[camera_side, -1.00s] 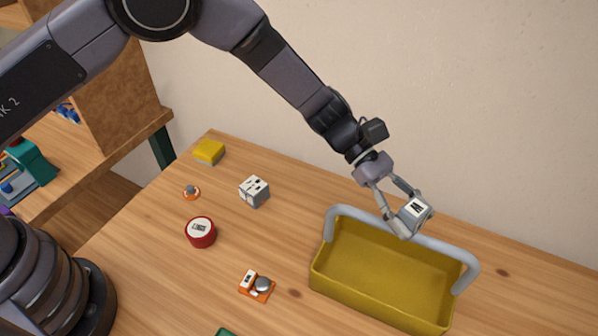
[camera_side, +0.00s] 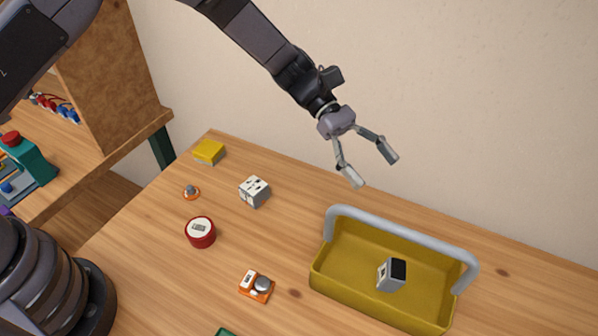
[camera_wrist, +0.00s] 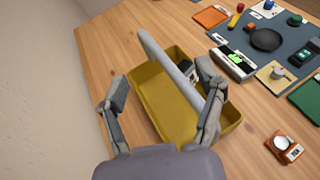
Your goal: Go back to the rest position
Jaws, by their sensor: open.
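My gripper (camera_side: 370,168) is open and empty, raised in the air above and behind the yellow basket in the side view. Its two spread fingers also show in the wrist view (camera_wrist: 160,98), with the basket beyond them. The yellow basket (camera_side: 345,290) has a grey handle (camera_side: 400,235) and stands on the wooden table. A small grey and white block with a dark face (camera_side: 391,275) lies inside the basket, tilted. In the wrist view the basket (camera_wrist: 150,92) is partly covered by the handle and a finger.
On the table to the left are an orange device (camera_side: 256,287), a red round timer (camera_side: 201,232), a white cube (camera_side: 254,191) and a yellow block (camera_side: 209,151). The wrist view shows a dark mat (camera_wrist: 285,38) with several items. A wall rises behind the table.

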